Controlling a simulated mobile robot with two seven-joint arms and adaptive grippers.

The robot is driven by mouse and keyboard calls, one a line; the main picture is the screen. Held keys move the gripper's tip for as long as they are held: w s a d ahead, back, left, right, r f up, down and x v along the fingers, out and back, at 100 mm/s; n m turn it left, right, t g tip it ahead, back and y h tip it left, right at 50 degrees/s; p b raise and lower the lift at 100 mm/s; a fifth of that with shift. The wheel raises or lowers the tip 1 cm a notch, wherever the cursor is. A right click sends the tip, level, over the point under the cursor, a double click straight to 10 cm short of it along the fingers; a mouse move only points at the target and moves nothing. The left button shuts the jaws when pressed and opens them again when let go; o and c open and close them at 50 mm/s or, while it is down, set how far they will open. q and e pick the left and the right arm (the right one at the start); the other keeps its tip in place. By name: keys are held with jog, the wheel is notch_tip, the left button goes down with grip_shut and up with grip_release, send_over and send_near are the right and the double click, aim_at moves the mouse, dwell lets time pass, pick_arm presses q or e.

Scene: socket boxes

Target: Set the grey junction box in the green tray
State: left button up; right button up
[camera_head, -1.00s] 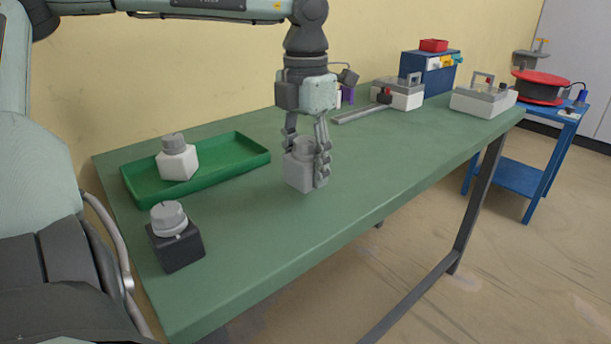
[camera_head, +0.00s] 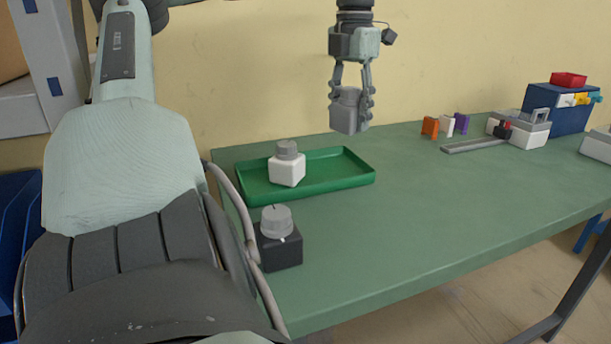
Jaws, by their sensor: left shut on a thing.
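My left gripper (camera_head: 352,92) points down and is shut on the grey junction box (camera_head: 348,118). It holds the box in the air, above and behind the right end of the green tray in the picture. The fingers grip the box by its upper sides. The green tray (camera_head: 333,182) lies on the table's left part. A white box with a grey round top (camera_head: 287,170) stands in the left half of the tray. The tray's right half is bare. My right gripper is not in view.
A black box with a grey knob (camera_head: 279,250) stands in front of the tray. Orange, white and purple pieces (camera_head: 447,126), a grey bar (camera_head: 475,145), a white-grey device (camera_head: 520,132) and a blue bin (camera_head: 560,108) stand at the back right. The middle of the green table (camera_head: 440,210) is clear.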

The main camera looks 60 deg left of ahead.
pick_arm(q)
jog(key=s+a, duration=0.1)
jog(key=a, duration=0.2)
send_over(331, 171)
jog(key=shift+n, duration=0.4)
notch_tip(331, 171, down, 6)
jog(key=shift+f, duration=0.3)
notch_tip(331, 171, down, 3)
jog(key=shift+r+b, duration=0.1)
jog(key=shift+b, duration=0.2)
jog(key=shift+f, duration=0.4)
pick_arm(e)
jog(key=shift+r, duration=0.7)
